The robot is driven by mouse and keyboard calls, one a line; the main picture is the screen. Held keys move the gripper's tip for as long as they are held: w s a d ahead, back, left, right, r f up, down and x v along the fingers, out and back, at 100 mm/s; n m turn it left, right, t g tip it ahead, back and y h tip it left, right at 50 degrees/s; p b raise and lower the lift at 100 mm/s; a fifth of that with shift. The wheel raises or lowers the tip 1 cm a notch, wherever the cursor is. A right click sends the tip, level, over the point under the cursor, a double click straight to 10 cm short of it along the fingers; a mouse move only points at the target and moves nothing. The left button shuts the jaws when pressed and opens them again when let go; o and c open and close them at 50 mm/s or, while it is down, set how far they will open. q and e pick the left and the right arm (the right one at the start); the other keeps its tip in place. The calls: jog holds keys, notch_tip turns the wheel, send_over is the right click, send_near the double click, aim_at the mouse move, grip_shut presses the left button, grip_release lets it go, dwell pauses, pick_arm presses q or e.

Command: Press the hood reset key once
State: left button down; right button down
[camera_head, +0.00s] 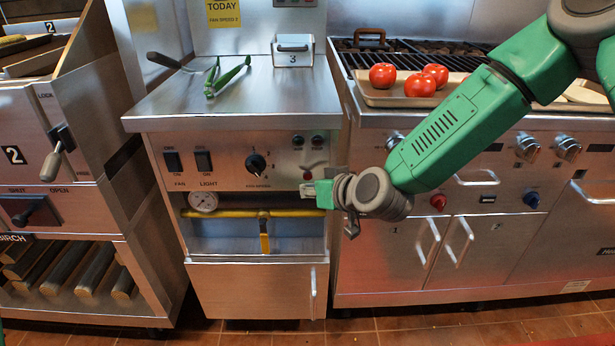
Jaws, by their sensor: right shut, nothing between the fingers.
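The middle cabinet's hood control panel (225,162) has a fan switch (173,162), a light switch (204,161) and a black fan speed knob (256,164). Labels there are too small to read, so I cannot tell which is the reset key. My right gripper (308,189) is shut and empty, just below these parts, its tip pointing left. I cannot tell whether it touches the panel. My left gripper is not in view.
Below the panel are a gauge (203,201) and a yellow pipe (235,213) with a yellow valve handle (264,238). Tomatoes (420,85) sit on a tray at right, near my right arm.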

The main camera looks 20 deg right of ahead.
jog(key=s, duration=0.2)
jog(key=s+a, duration=0.1)
jog(key=shift+s+p, duration=0.35)
dwell(0.3)
jog(key=s+d+f+g+h+p, duration=0.1)
jog(key=s+f+g+p, duration=0.1)
jog(key=s+f, duration=0.45)
jog(key=s+d+f+g+p, duration=0.1)
jog(key=s+f+g, duration=0.2)
jog(key=s+f, duration=0.3)
jog(key=s+d+f+g+h+p, duration=0.1)
jog(key=s+d, duration=0.4)
jog(key=s, duration=0.6)
jog(key=s+d+f+m+g+h+p, duration=0.1)
jog(key=s+d+g, duration=0.3)
jog(key=s, duration=0.7)
jog(key=shift+d+f+g+h+p, duration=0.45)
jog(key=shift+f+h+p, duration=0.2)
jog(key=shift+h+p, duration=0.2)
jog(key=shift+w, duration=0.15)
